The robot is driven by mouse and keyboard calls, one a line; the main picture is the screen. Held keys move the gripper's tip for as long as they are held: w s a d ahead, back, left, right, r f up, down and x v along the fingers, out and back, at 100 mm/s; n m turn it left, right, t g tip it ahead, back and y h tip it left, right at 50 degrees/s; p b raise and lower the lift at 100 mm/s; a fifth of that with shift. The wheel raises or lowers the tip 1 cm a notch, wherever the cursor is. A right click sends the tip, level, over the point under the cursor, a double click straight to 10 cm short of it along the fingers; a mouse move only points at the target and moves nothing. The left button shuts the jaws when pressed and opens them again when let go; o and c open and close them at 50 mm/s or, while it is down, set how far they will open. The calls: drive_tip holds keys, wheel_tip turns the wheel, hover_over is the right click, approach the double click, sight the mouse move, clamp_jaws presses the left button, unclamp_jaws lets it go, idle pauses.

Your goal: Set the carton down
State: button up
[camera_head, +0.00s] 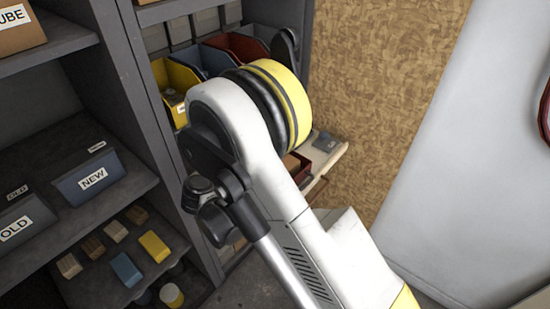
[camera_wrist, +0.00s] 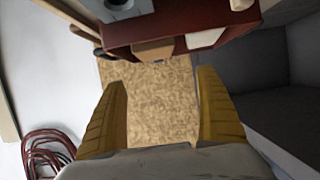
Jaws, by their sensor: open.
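My gripper (camera_wrist: 161,78) is open in the wrist view, its two yellow fingers apart with nothing between them but the tan chipboard surface behind. A small tan carton-like block (camera_wrist: 152,49) sits at the edge of a dark red bin (camera_wrist: 120,34), beyond the fingertips and apart from them. In the head view a tan piece (camera_head: 291,161) shows by the red bin (camera_head: 303,172), partly covered by my arm; I cannot tell for sure that it is the carton. My gripper is hidden behind my arm in the head view.
Grey shelving (camera_head: 125,75) stands at left, with bins labelled NEW (camera_head: 92,184) and OLD (camera_head: 22,222) and several small blocks below. A yellow bin (camera_head: 178,84) and blue bin (camera_head: 208,60) sit near my arm. Red cable coils (camera_wrist: 45,150) lie at lower left in the wrist view.

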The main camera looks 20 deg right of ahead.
drive_tip(key=shift+v, duration=1.05)
drive_tip(key=shift+s+r, duration=0.1)
drive_tip(key=shift+r, duration=0.25)
drive_tip(key=s+d+r+n+g+y, duration=0.2)
drive_tip(key=s+d+r+n+y, duration=0.5)
drive_tip(key=r, duration=0.4)
drive_tip(key=s+r+n+t+y, duration=0.1)
drive_tip(key=s+r+n+y, duration=0.2)
drive_tip(key=s, duration=1.2)
drive_tip(key=shift+d+r+n+y, duration=0.4)
drive_tip(key=shift+d+r+y, duration=0.05)
drive_tip(key=shift+r+y, duration=0.1)
